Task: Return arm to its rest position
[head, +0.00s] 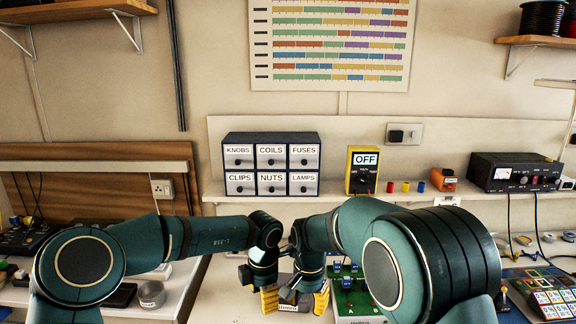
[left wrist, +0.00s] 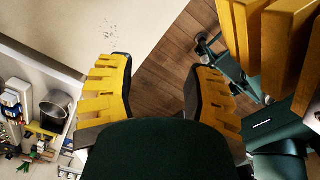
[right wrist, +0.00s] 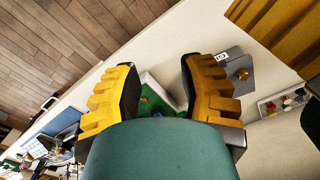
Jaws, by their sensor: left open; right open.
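My left gripper (head: 269,299) hangs low over the bench in the middle of the head view, fingers downward. In the left wrist view its yellow fingers (left wrist: 160,70) are apart with nothing between them; bench edge and floor show beyond. My right gripper (head: 320,299) is close beside it on the right. In the right wrist view its fingers (right wrist: 160,70) are apart and empty, with part of a green board (right wrist: 152,98) beyond them. Both arms reach forward, bent. A small grey labelled piece (head: 288,307) shows between the grippers, partly hidden.
A cabinet of labelled drawers (head: 271,139) stands on the back shelf, beside a yellow meter marked OFF (head: 362,160). A black power unit (head: 514,171) is at right. The green board (head: 352,302) lies close to my right gripper. A grey tin (head: 151,294) is at left.

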